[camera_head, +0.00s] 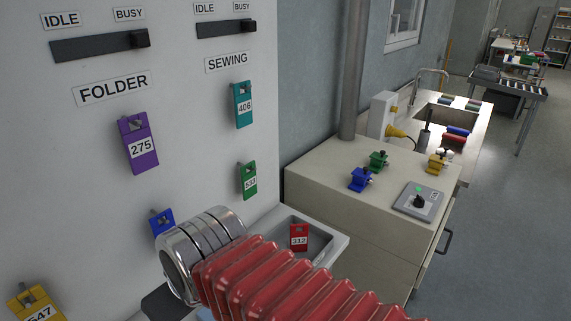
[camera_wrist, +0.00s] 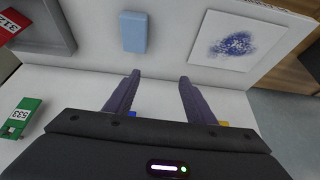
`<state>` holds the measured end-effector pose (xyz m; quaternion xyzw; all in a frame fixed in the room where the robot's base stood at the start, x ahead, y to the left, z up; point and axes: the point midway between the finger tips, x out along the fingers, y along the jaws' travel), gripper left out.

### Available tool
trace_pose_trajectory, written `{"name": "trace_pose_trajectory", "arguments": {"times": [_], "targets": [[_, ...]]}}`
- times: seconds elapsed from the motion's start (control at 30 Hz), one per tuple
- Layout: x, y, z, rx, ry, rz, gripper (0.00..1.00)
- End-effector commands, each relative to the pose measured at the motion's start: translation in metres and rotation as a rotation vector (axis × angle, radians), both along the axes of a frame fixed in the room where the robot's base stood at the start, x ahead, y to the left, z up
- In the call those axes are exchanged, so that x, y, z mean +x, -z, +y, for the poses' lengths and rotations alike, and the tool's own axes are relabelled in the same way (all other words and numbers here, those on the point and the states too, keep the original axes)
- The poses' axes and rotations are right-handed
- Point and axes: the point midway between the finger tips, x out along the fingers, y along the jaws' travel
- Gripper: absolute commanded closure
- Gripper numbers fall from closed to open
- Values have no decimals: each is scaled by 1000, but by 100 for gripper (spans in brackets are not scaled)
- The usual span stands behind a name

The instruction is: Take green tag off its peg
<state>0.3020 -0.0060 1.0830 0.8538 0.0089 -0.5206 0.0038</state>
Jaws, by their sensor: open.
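The green tag (camera_head: 248,180), marked 533, hangs on a peg on the white panel, below the teal tag (camera_head: 243,105) marked 406. It also shows at the left edge of the wrist view (camera_wrist: 20,118). My gripper (camera_wrist: 157,78) is open, with nothing between its two fingers. It is apart from the green tag, which lies to its left in the wrist view. In the head view my red-sleeved arm with its metal collar covers the lower middle, and the fingers are hidden.
A purple tag (camera_head: 139,148), a blue tag (camera_head: 162,222) and a yellow tag (camera_head: 38,304) hang on the panel. A red tag (camera_head: 299,238) lies in a grey tray (camera_head: 335,241). A light blue block (camera_wrist: 134,32) and a smudged white sheet (camera_wrist: 237,40) lie ahead of the fingers.

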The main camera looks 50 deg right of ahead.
Motion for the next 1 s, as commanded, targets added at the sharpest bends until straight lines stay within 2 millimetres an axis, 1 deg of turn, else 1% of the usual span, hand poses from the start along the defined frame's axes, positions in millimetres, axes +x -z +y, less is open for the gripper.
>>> {"name": "trace_pose_trajectory", "arguments": {"times": [0.03, 0.13, 0.27, 0.47, 0.67, 0.83, 0.87, 1.0], "targets": [[3, 2, -7, 4, 6, 11, 46], [9, 5, -16, 13, -13, 33, 39], [19, 9, -30, 32, -45, 55, 39], [37, 15, -58, 68, -97, 59, 39], [54, 20, -94, 103, -140, 27, 39], [65, 23, -132, 120, -168, -26, 39], [66, 22, -138, 124, -168, -41, 39], [69, 1, -161, 157, -140, -136, 39]]}}
